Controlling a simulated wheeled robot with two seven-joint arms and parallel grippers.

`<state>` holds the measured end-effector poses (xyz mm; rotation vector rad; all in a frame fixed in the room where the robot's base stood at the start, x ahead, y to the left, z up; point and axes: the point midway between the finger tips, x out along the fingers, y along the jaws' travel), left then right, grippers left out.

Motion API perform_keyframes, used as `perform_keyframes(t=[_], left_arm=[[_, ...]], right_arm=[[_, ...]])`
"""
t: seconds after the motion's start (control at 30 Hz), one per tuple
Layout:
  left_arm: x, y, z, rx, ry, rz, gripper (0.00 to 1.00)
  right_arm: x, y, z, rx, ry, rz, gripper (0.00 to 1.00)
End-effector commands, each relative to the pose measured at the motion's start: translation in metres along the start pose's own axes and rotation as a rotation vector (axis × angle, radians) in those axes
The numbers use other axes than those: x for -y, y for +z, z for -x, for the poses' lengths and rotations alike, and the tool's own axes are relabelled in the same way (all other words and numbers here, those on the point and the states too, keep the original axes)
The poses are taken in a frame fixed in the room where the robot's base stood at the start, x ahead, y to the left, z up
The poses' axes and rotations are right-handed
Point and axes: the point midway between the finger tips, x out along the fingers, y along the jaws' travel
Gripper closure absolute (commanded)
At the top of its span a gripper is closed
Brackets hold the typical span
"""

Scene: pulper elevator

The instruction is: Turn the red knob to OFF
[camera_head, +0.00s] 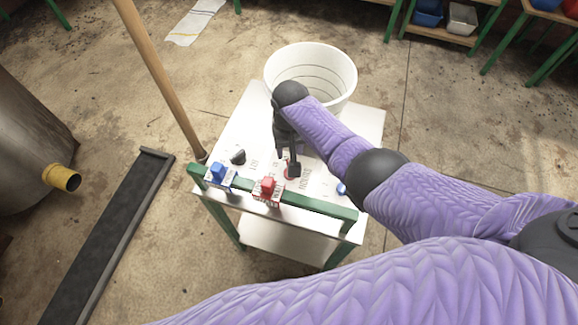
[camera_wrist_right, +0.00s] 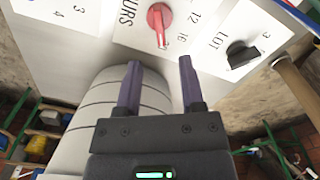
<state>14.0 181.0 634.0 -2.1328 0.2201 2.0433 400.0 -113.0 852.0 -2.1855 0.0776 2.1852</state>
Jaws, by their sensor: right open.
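The red knob (camera_wrist_right: 160,22) sits on a white panel marked "HOURS", with numbers such as 12 and 16 beside it. Its pointer is directed down toward the lower numbers in the right wrist view; I see no OFF mark. In the head view the dial is mostly hidden behind my right gripper (camera_head: 288,165), with a little red (camera_head: 291,172) showing. My right gripper (camera_wrist_right: 159,80) is open and empty. Its fingertips are just short of the knob, which is not between them. My left gripper is not in view.
A black knob (camera_wrist_right: 242,54) marked "LOT" is beside the red one. A blue knob (camera_head: 341,188) is at right. A white bucket (camera_head: 330,62) stands behind, a wooden pole (camera_head: 160,75) at left.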

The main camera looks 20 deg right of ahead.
Motion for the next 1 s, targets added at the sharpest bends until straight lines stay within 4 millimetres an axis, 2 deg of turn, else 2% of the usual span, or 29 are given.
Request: perform_keyframes(t=[0.03, 0.23, 0.37, 0.6, 0.67, 0.83, 0.87, 1.0], left_arm=[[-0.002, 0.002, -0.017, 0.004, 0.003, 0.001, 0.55], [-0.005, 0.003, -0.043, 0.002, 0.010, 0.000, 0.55], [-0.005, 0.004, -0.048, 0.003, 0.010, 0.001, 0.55], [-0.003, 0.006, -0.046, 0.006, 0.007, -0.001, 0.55], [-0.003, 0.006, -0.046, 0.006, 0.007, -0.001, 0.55], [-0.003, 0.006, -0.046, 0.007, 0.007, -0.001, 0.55], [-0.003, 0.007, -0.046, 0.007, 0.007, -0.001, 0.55], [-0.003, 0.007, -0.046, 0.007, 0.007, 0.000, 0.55]], right_arm=[[0.000, 0.001, -0.023, 0.005, 0.001, 0.000, 0.50], [0.000, 0.001, -0.062, 0.003, 0.001, 0.001, 0.50], [0.000, 0.000, -0.070, 0.001, 0.000, 0.001, 0.50], [0.000, 0.000, -0.068, 0.000, 0.000, 0.001, 0.50], [0.000, 0.000, -0.068, 0.000, 0.000, 0.001, 0.61], [0.000, 0.000, -0.068, 0.000, 0.000, 0.001, 0.97], [0.000, 0.000, -0.068, 0.000, 0.000, 0.001, 1.00], [0.000, 0.000, -0.068, 0.001, 0.000, 0.001, 1.00]])
